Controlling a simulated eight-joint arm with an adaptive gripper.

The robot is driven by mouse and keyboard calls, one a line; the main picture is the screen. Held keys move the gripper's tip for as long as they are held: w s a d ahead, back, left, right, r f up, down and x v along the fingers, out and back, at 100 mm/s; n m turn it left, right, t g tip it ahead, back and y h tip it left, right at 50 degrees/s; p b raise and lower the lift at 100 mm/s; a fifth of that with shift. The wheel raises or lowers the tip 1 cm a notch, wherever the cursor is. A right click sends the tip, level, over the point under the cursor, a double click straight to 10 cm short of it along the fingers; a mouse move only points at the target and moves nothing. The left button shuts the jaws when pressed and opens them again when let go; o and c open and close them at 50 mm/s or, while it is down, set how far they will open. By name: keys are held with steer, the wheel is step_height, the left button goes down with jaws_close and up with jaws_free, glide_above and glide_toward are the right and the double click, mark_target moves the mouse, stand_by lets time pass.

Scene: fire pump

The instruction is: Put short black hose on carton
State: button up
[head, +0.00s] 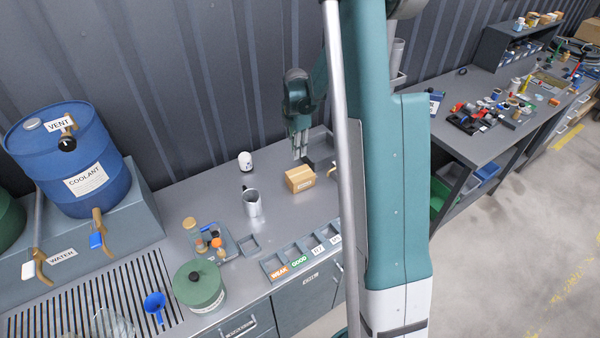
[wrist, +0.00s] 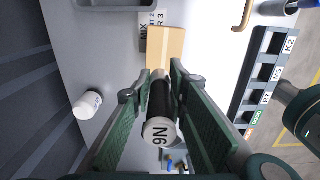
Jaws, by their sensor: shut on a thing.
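My gripper (head: 298,150) hangs above and behind the carton in the head view, fingers down. In the wrist view its two green fingers (wrist: 162,78) are closed around a black cylinder, the short black hose (wrist: 160,98). A pale round part marked with characters shows at the hose's lower end; I cannot tell whether it belongs to the hose. The brown carton (head: 299,179) stands on the grey bench. In the wrist view the carton (wrist: 165,46) lies just beyond the fingertips, and its top looks bare. The hose cannot be made out in the head view.
A silver mug (head: 252,203) stands to the carton's left, and a white bottle (head: 245,161) behind that. A row of labelled bins (head: 301,252) lines the front edge. A small tray (head: 222,246) holds items further left. Bench between mug and carton is clear.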

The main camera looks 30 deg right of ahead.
steer(key=shift+s+d+r, duration=0.1)
steer(key=shift+s+d, duration=0.35)
steer(key=shift+d, duration=0.2)
glide_above(301, 173)
steer(key=shift+w+f+p, duration=0.1)
steer(key=shift+f+p, duration=0.35)
steer(key=shift+f, duration=2.5)
steer(key=shift+f, duration=0.1)
steer(key=shift+f+p, duration=0.35)
steer(key=shift+f, duration=1.6)
steer(key=shift+f, duration=0.2)
steer(key=o, duration=0.9)
steer(key=shift+o, duration=0.2)
steer(key=shift+r, duration=0.15)
